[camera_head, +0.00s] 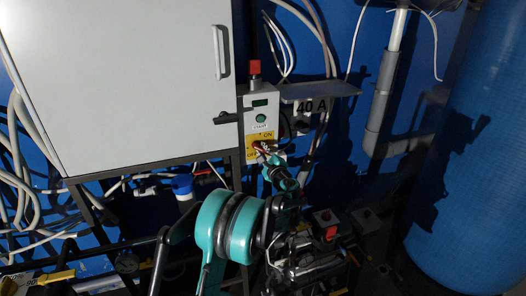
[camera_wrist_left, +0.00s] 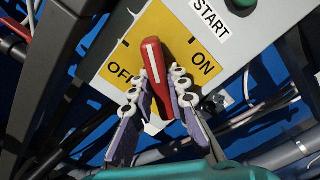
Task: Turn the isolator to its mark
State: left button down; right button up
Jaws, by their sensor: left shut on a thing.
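The isolator's red handle (camera_wrist_left: 152,60) with a white line sits on a yellow plate (camera_wrist_left: 178,38) marked OFF and ON. In the left wrist view its white-lined end points upward, between two small black ticks on the plate. In the head view the yellow plate (camera_head: 264,133) is low on the grey control box, and the handle is partly hidden by my gripper. My left gripper (camera_wrist_left: 158,88) is shut on the red handle, one finger on each side; it also shows in the head view (camera_head: 271,156). My right gripper does not show.
A "40 A" unit (camera_head: 311,107) and cables are to the right, with a blue tank (camera_head: 475,150) beyond.

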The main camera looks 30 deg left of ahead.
pick_arm(q)
jog(key=n, duration=0.7)
dwell(0.6)
jog(key=c, duration=1.5)
grip_release()
jog(key=v, duration=1.2)
jog(key=shift+s, duration=0.1)
